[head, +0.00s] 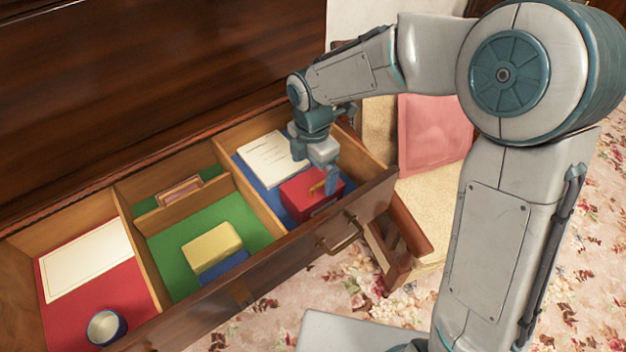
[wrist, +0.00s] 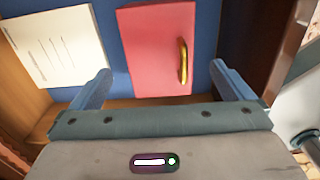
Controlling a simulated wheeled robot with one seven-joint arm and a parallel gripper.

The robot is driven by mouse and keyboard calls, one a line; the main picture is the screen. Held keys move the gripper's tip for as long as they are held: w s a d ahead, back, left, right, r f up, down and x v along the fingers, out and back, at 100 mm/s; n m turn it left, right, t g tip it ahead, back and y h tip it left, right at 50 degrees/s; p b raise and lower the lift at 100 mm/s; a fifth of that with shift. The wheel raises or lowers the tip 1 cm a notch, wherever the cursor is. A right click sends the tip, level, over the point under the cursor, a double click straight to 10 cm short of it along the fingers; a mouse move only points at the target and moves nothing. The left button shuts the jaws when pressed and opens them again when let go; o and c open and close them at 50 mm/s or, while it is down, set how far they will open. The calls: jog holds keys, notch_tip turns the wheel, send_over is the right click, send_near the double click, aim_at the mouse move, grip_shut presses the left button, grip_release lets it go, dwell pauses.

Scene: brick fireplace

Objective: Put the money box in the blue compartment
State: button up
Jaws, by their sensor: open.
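The money box appears to be the red box with a gold handle (head: 300,198); it sits on the blue floor of the right-hand compartment (head: 262,200) of the open drawer. My gripper (head: 322,178) is over that compartment, just above the red box. In the wrist view the red box (wrist: 152,50) shows between my two open, blue-grey fingers (wrist: 164,82), its handle towards the right finger. The fingers look apart from the box, with nothing held between them. In the head view my gripper hides part of the box.
A white paper (head: 270,159) lies behind the red box. The green compartment (head: 165,245) holds a yellow-and-blue block (head: 212,247) and, behind a divider, a small framed item (head: 180,190). The red compartment (head: 130,285) holds a cream sheet (head: 87,262) and a cup (head: 105,328).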

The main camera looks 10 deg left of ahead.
notch_tip(320, 180, up, 5)
jog(key=s+d+r+m+t, duration=0.1)
jog(key=s+d+r+m, duration=0.15)
jog(key=d+m, duration=0.65)
jog(key=s+d+r+m+t, duration=0.1)
jog(key=s+d+m, duration=0.4)
jog(key=d+m, duration=0.3)
jog(key=s+d+m+t, duration=0.1)
jog(key=s+d+m, duration=0.5)
jog(key=d+m, duration=0.3)
jog(key=shift+d+r+m, duration=0.15)
jog(key=shift+r+m, duration=0.25)
jog(key=shift+m, duration=0.6)
